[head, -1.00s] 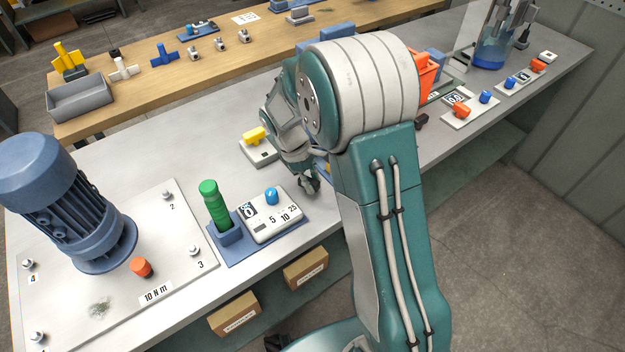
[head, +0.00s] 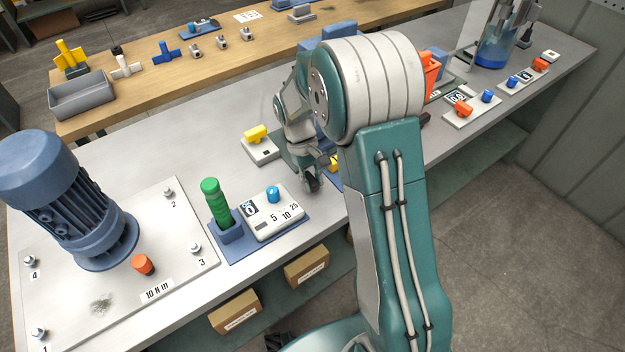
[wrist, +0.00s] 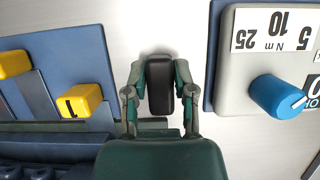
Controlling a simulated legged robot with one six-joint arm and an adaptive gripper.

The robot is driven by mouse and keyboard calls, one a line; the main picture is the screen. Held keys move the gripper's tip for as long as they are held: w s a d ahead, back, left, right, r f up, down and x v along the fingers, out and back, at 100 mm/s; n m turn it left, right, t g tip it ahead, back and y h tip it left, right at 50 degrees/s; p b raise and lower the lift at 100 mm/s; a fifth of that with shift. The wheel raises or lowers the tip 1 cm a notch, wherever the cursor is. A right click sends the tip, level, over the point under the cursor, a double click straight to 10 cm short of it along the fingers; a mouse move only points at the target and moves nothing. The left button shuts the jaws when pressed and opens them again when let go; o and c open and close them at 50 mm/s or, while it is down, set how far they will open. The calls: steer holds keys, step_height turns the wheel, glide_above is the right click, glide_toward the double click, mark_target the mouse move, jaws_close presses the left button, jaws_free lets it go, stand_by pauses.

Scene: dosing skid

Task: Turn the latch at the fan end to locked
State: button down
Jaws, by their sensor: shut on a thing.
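My gripper (wrist: 159,88) is shut on a dark rounded block (wrist: 160,85) over the bare bench. In the head view my gripper (head: 312,176) hangs beside the dosing box, partly behind my arm. In the wrist view a blue fixture (wrist: 75,48) lies left of the gripper, with a yellow tab marked 1 (wrist: 82,101) and another yellow tab (wrist: 13,64); the gripper is apart from both. In the head view a yellow lever (head: 256,133) sits on a small pale base to the left of my gripper. I cannot tell which one is the fan-end latch.
A box with a blue knob (head: 273,194) and 5, 10, 25 marks stands close to my gripper, beside a green-handled tool (head: 214,203). A blue motor (head: 65,200) stands on a plate at left. Plates with orange and blue knobs (head: 487,97) line the far right.

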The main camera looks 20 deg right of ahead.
steer(key=shift+w, duration=0.1)
steer(key=shift+c, duration=2.2)
jaws_free()
steer(key=shift+a, duration=0.1)
steer(key=v, duration=1.2)
